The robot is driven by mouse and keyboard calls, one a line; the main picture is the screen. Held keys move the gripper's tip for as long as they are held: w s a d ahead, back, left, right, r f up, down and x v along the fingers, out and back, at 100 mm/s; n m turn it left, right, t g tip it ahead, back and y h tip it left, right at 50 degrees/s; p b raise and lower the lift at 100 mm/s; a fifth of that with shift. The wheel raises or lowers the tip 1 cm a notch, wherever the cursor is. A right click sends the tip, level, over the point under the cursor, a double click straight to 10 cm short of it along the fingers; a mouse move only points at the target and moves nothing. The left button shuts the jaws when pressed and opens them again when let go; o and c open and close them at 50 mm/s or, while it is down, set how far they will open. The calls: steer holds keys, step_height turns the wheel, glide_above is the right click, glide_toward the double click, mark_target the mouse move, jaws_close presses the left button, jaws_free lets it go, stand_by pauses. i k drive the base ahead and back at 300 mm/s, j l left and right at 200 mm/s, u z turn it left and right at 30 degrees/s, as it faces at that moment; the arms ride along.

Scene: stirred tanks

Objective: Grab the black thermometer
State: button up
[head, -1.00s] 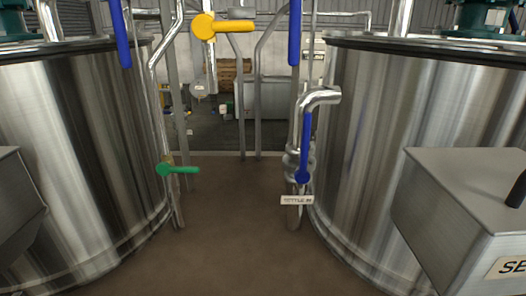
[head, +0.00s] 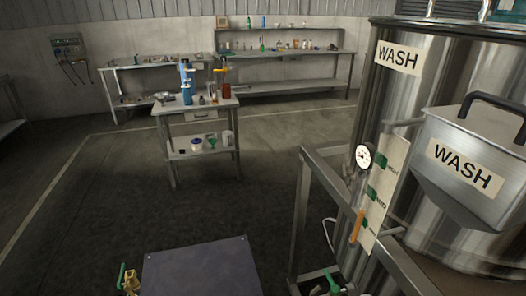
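I cannot make out a black thermometer for certain. Small objects on the far benches are too small to identify. My gripper is not in view.
A small two-shelf table (head: 220,102) with bottles stands mid-floor. Two benches, one at back left (head: 150,62) and one at back right (head: 300,55), hold small items. A metal frame (head: 305,210) stands at right. A flat grey panel (head: 200,270) is at bottom. Dark floor at left is clear.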

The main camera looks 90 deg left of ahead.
mark_target(365, 153)
steer(key=u, duration=1)
steer(key=j+u, duration=0.1)
steer(key=u, duration=0.4)
steer(key=i+u, duration=0.1)
steer(key=u, duration=1.35)
steer(key=l, duration=0.25)
